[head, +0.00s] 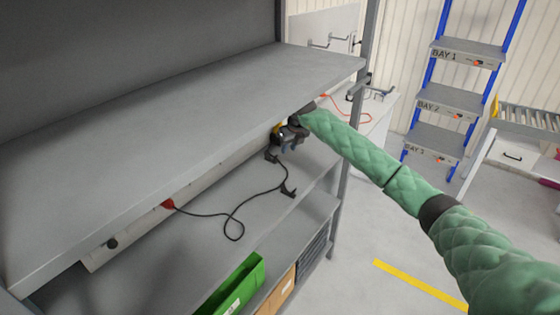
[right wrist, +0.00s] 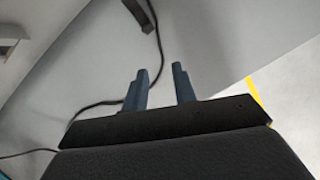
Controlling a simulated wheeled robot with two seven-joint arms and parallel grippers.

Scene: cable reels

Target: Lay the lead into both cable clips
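The black lead (head: 233,222) runs from a red plug (head: 168,204) on the white strip, makes a loose bend on the middle shelf board, and goes on toward two dark clip-like pieces. One dark clip (head: 288,190) is near the board's front edge; the other (head: 271,157) is farther back, just below my right gripper (head: 290,136). In the right wrist view my right gripper (right wrist: 160,88) has its fingers apart. The lead (right wrist: 95,106) passes behind the left finger and up to a dark clip (right wrist: 142,14). Whether the lead sits in either clip is unclear. My left gripper is out of view.
The upper shelf board (head: 190,100) overhangs the lead closely. A shelf post (head: 340,205) stands right of the clips. A green bin (head: 238,285) is below. A blue ladder rack (head: 450,95) and a roller conveyor (head: 525,118) stand at the right, with open floor before them.

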